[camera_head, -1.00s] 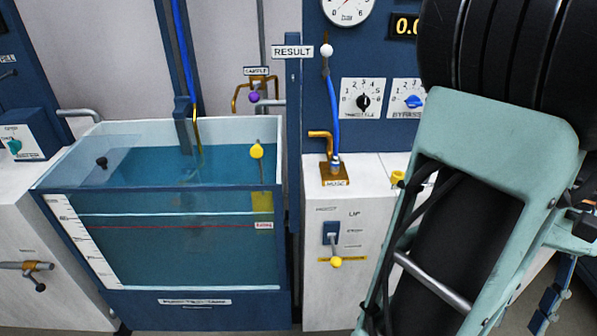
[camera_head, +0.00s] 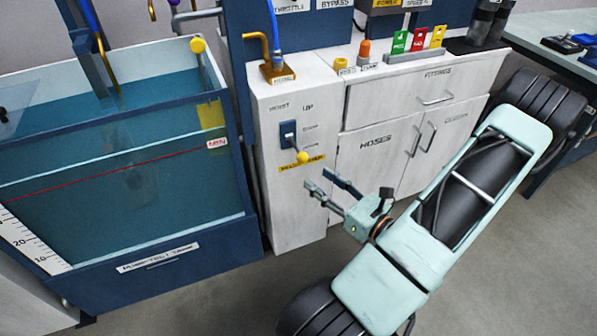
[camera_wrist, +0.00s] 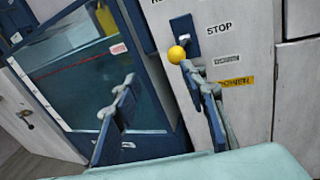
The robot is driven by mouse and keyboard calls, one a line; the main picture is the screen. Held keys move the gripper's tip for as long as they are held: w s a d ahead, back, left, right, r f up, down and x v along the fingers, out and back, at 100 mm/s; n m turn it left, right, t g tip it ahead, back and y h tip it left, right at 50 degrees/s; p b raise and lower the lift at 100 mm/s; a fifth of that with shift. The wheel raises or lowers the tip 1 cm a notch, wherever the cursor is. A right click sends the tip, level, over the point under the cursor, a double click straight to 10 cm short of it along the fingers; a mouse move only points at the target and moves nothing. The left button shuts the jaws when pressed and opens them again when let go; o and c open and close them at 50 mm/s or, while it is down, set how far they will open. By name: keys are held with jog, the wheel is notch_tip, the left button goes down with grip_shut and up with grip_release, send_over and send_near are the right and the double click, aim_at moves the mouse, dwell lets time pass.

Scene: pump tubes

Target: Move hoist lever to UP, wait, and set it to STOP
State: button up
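The hoist lever has a yellow ball knob (camera_head: 302,157) on a blue switch plate (camera_head: 288,134) on the white cabinet front. The lever slants downward from the plate, with its knob close to a yellow label. My gripper (camera_head: 318,180) is open and empty, just below and in front of the knob. In the wrist view the knob (camera_wrist: 177,54) appears beside the tip of the right finger; I cannot tell whether they touch. The left finger stands well apart from it. The printed word STOP shows right of the plate (camera_wrist: 184,35).
A water tank (camera_head: 130,262) stands left of the cabinet. A brass hose fitting (camera_head: 277,72) is on the cabinet top above the lever. Cabinet doors (camera_head: 378,158) and bare floor lie to the right. Red, green and yellow blocks (camera_head: 418,40) stand at the back.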

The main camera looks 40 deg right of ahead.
aim_at(303, 157)
jog(key=w+m+h, duration=0.1)
jog(key=w, duration=0.2)
jog(key=w+d+m+b, duration=0.1)
jog(key=w, duration=0.3)
jog(key=w+d+f+h+b, duration=0.1)
jog(key=w, duration=0.2)
jog(key=shift+w+m+h, duration=0.3)
jog(key=shift+w+m, duration=0.1)
jog(key=shift+c, duration=0.3)
grip_shut()
